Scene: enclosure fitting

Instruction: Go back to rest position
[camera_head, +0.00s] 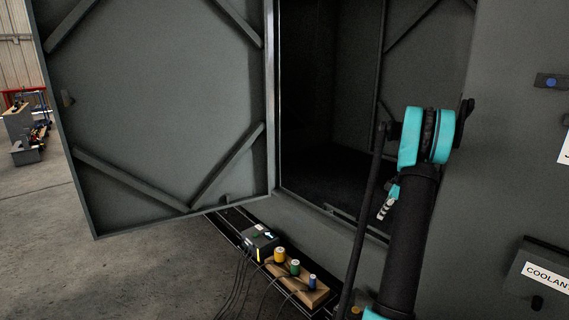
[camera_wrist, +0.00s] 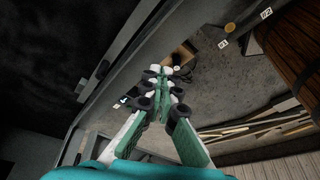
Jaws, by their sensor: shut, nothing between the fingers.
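My gripper (camera_head: 386,208) hangs at the end of my raised arm, in front of the open cabinet doorway in the head view. In the wrist view my gripper (camera_wrist: 160,73) has its white and green fingers together at the tips, with nothing held between them. The grey cabinet door (camera_head: 160,100) stands wide open to the left, and the inside of the cabinet (camera_head: 325,120) is dark.
Below the doorway, a dark box (camera_head: 260,240) with small lights stands by a wooden block (camera_head: 306,296) bearing yellow, green and blue cylinders. Cables trail over the floor. A box labelled COOLANT (camera_head: 540,270) is at right. Concrete floor (camera_head: 120,275) at front left is open.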

